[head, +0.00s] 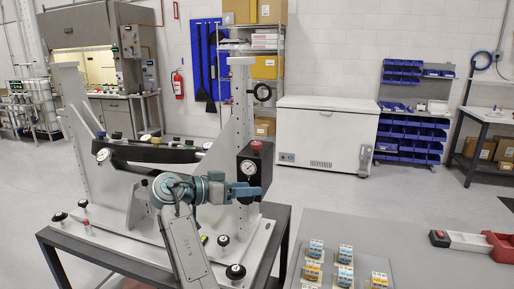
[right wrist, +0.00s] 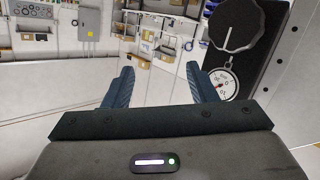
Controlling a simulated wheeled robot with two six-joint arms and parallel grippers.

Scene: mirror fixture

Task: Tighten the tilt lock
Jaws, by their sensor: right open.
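The mirror fixture (head: 238,125) has two tall pale uprights and a dark bar (head: 150,153) between them. A black block (head: 264,160) with a dial gauge (head: 248,167) and a red-topped knob (head: 256,146) sits by its right upright. In the right wrist view a black round knob with a white line (right wrist: 237,25) and a gauge (right wrist: 222,82) are right of the fingers. I cannot tell which knob is the tilt lock. My right gripper (head: 257,190) is just below and in front of the block, open and empty between its fingers (right wrist: 161,76). My left gripper is not seen.
Several black knobs, one of them a round knob (head: 235,271), stand on the fixture's base plate. A grey bench (head: 440,270) at the right holds small labelled boxes (head: 345,254) and a red tray (head: 500,247). A white chest freezer (head: 325,130) stands behind, with open floor before it.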

